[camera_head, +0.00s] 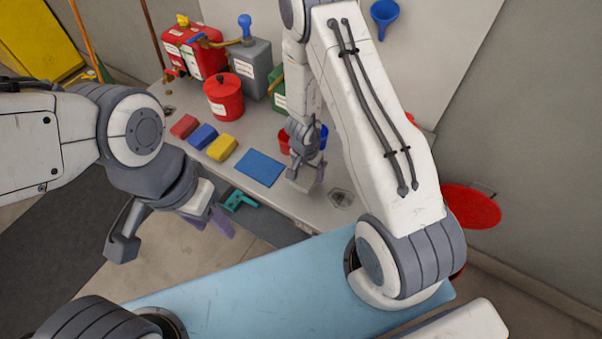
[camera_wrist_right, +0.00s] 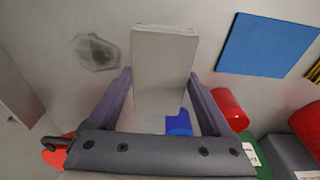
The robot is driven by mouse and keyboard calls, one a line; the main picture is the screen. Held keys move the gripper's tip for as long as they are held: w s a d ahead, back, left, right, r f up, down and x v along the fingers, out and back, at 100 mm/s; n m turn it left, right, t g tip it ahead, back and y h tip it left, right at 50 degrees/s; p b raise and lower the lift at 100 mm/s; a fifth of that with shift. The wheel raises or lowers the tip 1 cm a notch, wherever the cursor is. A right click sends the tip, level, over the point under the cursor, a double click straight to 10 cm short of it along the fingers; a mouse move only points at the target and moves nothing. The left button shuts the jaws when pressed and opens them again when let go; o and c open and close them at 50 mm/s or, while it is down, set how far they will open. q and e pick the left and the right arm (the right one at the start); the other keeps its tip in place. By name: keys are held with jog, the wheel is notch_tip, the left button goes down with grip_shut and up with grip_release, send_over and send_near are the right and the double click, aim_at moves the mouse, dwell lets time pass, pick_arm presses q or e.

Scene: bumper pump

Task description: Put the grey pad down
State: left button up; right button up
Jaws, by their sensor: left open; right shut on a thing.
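The grey pad (camera_wrist_right: 163,62) is a pale block standing out between the two fingers of my right gripper (camera_wrist_right: 158,95) in the right wrist view. My right gripper is shut on it, over the worktop (camera_head: 262,202) to the right of the flat blue mat (camera_head: 260,167) in the head view. The mat also shows at the upper right of the wrist view (camera_wrist_right: 265,45). I cannot tell whether the pad touches the worktop. My left gripper (camera_head: 208,217) is open and empty near the worktop's front edge.
Red (camera_head: 184,126), blue (camera_head: 202,136) and yellow (camera_head: 221,148) blocks lie in a row left of the mat. A red pot (camera_head: 224,98) and a grey can (camera_head: 251,68) stand behind. A dark round patch (camera_head: 341,198) marks the worktop's right end. A teal object (camera_head: 238,200) is near the front edge.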

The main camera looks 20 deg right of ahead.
aim_at(301, 178)
jog(key=shift+w+a+f+p, duration=0.45)
jog(key=shift+w+a+p, duration=0.15)
jog(key=shift+w+a, duration=0.15)
jog(key=shift+w+a+f, duration=0.1)
jog(key=shift+f, duration=0.15)
pick_arm(q)
jog(key=shift+b, duration=1.1)
pick_arm(e)
jog(key=shift+f, duration=2.05)
pick_arm(q)
jog(key=shift+f, duration=0.15)
pick_arm(e)
jog(key=shift+f, duration=0.1)
jog(key=o, duration=1.2)
jog(key=shift+o, duration=0.2)
jog(key=r+p, duration=0.2)
jog(key=r, duration=0.2)
jog(key=a+r+p, duration=0.1)
jog(key=r+p, duration=0.1)
jog(key=r, duration=0.2)
jog(key=s+r+p, duration=0.1)
jog(key=r+p, duration=0.1)
jog(key=r, duration=0.2)
jog(key=shift+a+p, duration=0.2)
jog(key=shift+p, duration=0.2)
pick_arm(q)
notch_tip(301, 178, up, 7)
pick_arm(e)
jog(key=shift+r, duration=0.1)
